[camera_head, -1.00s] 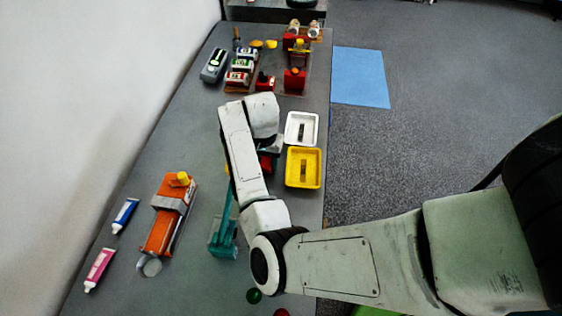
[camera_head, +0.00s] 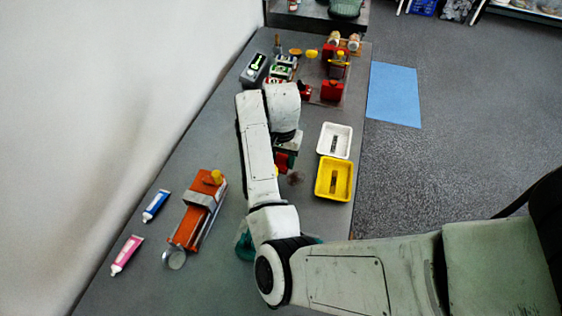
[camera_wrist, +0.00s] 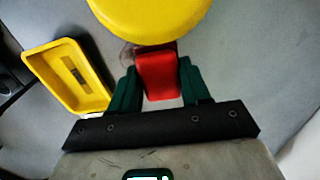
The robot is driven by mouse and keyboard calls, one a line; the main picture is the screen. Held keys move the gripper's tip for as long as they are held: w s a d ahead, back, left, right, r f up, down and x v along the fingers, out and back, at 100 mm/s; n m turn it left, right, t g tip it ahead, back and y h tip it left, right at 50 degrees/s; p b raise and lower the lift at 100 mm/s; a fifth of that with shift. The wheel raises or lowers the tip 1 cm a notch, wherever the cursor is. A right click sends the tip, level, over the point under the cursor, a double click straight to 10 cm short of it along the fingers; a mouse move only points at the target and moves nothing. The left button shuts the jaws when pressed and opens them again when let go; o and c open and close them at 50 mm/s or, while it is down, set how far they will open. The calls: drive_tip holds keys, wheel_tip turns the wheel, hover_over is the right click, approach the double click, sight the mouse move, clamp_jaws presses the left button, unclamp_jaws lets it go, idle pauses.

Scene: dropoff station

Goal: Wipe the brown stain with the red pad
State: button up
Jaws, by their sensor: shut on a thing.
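The red pad (camera_wrist: 158,72) sits between the two green fingers of my gripper (camera_wrist: 158,82), which is shut on it. In the head view the red pad (camera_head: 282,162) shows just below my wrist, partly hidden by my arm. The brown stain (camera_head: 295,178) is a dark smudge on the grey table, just right of and below the pad in that view. In the wrist view the stain (camera_wrist: 127,55) shows at the pad's left edge, partly covered. I cannot tell whether the pad touches the table.
A large yellow round shape (camera_wrist: 150,14) covers the top of the wrist view. A yellow tray (camera_head: 333,180) and a white tray (camera_head: 335,140) stand right of the stain. An orange tool (camera_head: 198,210) and two tubes lie to the left. Red fixtures stand farther back.

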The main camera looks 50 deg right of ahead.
drive_tip(key=shift+d+r, duration=0.1)
drive_tip(key=shift+d, duration=0.05)
drive_tip(key=shift+r, duration=1.45)
drive_tip(key=shift+f, duration=0.1)
